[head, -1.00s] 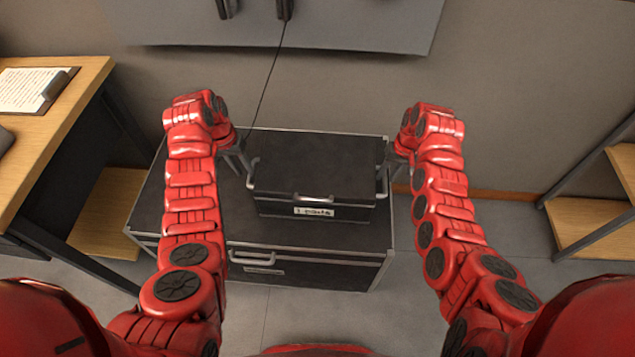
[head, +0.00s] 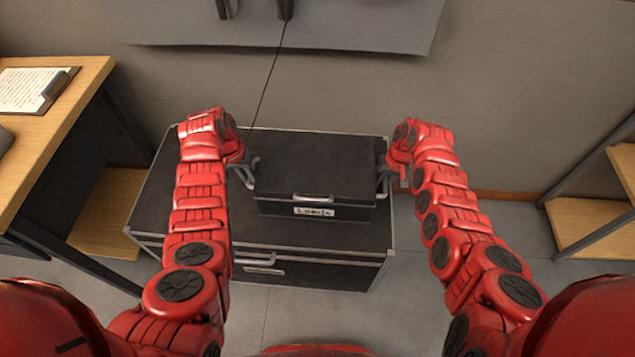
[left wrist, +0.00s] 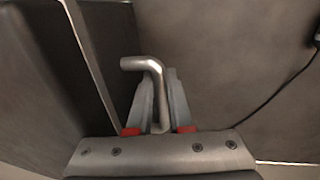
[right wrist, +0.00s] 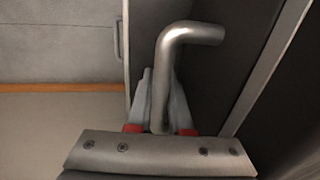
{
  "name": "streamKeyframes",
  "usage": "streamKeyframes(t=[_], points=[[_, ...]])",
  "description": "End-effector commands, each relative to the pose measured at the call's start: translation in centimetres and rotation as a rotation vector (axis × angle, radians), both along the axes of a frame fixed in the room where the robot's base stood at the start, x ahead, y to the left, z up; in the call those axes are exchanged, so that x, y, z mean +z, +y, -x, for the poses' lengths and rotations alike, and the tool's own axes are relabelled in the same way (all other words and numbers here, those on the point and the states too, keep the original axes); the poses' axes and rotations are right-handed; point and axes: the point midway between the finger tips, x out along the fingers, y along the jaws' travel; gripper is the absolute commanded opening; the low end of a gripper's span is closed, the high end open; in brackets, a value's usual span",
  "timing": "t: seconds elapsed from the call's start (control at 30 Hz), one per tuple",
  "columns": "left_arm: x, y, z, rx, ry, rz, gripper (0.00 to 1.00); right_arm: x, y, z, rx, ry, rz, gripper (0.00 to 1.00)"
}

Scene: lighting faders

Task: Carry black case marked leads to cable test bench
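The black case marked "Leads" (head: 312,180) rests on a larger black flight case (head: 325,236) in the middle of the head view. It has a metal handle on each short side and a latch at the front. My left gripper (head: 250,174) is at the left handle; in the left wrist view the bent metal bar (left wrist: 158,85) stands between its fingers, which lie close against it. My right gripper (head: 382,178) is likewise at the right handle, with its bar (right wrist: 163,85) between close fingers in the right wrist view. The cable test bench cannot be identified.
A wooden desk (head: 70,95) with a clipboard (head: 38,90) stands at the left. A wooden shelf unit (head: 590,222) stands at the right. A grey panel (head: 370,25) with a thin dark cable (head: 268,85) is on the wall behind. Grey floor (head: 440,265) shows between them.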

Motion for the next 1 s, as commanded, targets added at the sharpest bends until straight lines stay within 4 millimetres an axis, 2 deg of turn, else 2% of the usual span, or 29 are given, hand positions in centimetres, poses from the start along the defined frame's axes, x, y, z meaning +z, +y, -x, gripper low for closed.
streamKeyframes(t=[0.03, 0.07, 1.0], points=[[0.0, -0.01, 0.0, 0.0, 0.0, 0.0, 0.05, 0.0, -0.02, 0.0, 0.0, 0.0, 0.0, 0.05], [0.0, -0.01, 0.0, 0.0, 0.0, 0.0, 0.0, 0.0, -0.02, 0.0, 0.0, 0.0, 0.0, 0.0], [-0.01, 0.0, 0.01, 0.0, 0.0, 0.0, 0.0, 0.0, -0.05, 0.01, 0.0, 0.0, 0.001, 0.0]])
